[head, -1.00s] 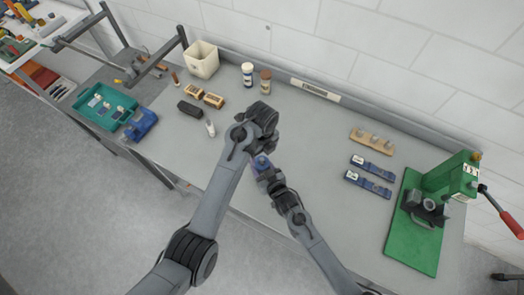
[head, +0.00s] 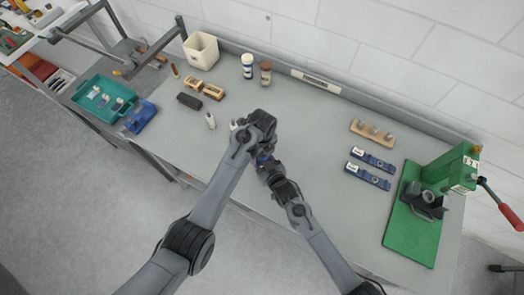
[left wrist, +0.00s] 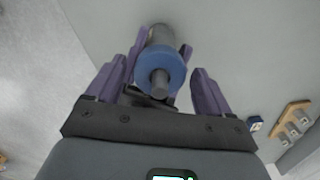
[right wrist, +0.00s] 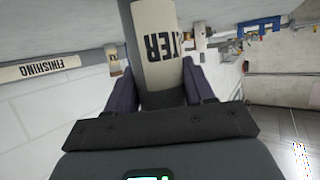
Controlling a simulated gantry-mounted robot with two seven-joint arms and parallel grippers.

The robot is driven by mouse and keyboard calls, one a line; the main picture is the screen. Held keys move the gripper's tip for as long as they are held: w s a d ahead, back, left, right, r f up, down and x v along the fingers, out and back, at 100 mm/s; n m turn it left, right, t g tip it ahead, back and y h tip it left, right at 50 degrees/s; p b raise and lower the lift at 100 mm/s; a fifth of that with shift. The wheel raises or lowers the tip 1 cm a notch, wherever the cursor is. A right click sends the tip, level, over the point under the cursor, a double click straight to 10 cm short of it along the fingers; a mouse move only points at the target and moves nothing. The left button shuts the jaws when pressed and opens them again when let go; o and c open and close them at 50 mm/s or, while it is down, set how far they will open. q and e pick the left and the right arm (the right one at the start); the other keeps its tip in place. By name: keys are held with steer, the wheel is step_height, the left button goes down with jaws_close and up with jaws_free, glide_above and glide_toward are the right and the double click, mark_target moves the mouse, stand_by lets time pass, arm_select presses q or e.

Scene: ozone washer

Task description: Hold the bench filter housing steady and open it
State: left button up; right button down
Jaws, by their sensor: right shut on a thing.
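The filter housing is a cylinder with a cream label reading "TER" in the right wrist view (right wrist: 157,42). My right gripper (right wrist: 160,85) is shut on it, one dark purple finger on each side. In the left wrist view the housing shows a blue cap (left wrist: 174,68) with a grey stub facing the camera. My left gripper (left wrist: 158,72) is open, its fingers on either side of the cap with gaps. In the head view my left gripper (head: 262,124) is just above my right gripper (head: 264,160) in the picture, and they hide most of the housing.
A green press (head: 440,185) with a red handle stands at the right. Bottles (head: 248,66), a cream bin (head: 201,50) and a teal tray (head: 88,85) are at the left. The bench (head: 310,130) middle is clear.

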arm_select(q)
steer(key=c, duration=1.1)
steer(key=shift+o, duration=0.2)
steer(key=n, duration=0.3)
steer(key=o, duration=1.2)
steer(key=shift+c, duration=0.2)
steer(key=shift+r, duration=2.25)
steer(key=shift+c, duration=0.2)
step_height(320, 180, up, 3)
steer(key=m, duration=0.2)
steer(key=shift+r+m, duration=0.2)
steer(key=shift+m, duration=0.2)
steer(key=shift+f, duration=3.9)
steer(key=shift+c, duration=0.4)
